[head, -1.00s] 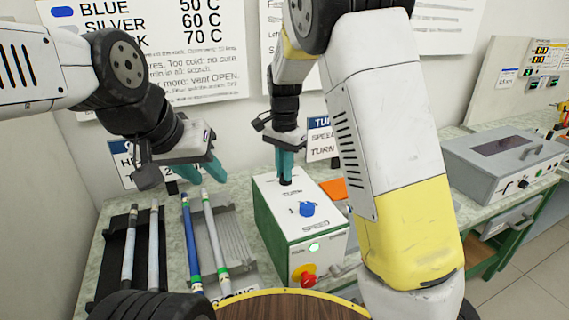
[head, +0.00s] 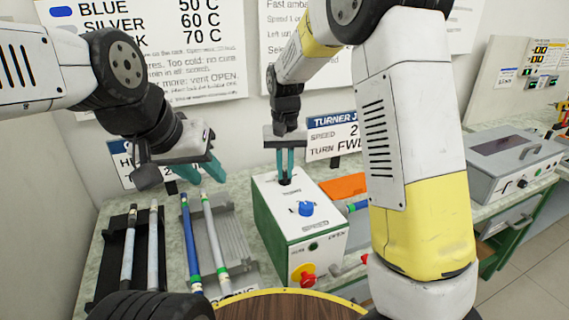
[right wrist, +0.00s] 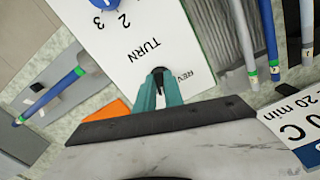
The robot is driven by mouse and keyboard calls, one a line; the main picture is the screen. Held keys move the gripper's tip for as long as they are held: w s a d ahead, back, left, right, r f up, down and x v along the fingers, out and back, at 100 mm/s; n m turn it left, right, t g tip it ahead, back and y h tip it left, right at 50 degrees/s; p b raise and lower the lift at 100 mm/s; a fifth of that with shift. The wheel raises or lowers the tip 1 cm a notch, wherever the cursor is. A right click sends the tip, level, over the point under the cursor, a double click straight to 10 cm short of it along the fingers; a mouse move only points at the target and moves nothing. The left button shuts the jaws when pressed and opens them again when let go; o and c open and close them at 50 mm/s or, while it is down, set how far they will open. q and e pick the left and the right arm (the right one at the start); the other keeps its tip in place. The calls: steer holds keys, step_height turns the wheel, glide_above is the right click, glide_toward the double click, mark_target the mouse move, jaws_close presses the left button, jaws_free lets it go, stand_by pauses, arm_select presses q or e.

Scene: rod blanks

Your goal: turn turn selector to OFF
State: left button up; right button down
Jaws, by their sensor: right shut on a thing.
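The turn selector (head: 285,183) is a small dark knob on the white top of a green-sided box (head: 282,240). In the right wrist view the selector (right wrist: 157,73) shows between my right gripper's (right wrist: 160,88) two teal fingers, near the printed words TURN and REV. My right gripper (head: 284,175) points down and is shut on the selector. The fingers hide much of the knob, and its exact pointing direction and the OFF mark are not clear. My left gripper (head: 207,175) is open and empty above the rods at the left.
A blue speed knob (head: 306,208) sits on the box top nearby. Rods lie on a black rack (head: 117,245) and a grey rack (head: 230,235) to the left. A sign (head: 333,137) reads TURN FWD.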

mark_target(286, 173)
steer(key=shift+d+n, duration=0.1)
steer(key=shift+n, duration=1.6)
steer(key=c, duration=1.4)
jaws_free()
steer(key=shift+c, duration=0.2)
steer(key=shift+r, duration=3.95)
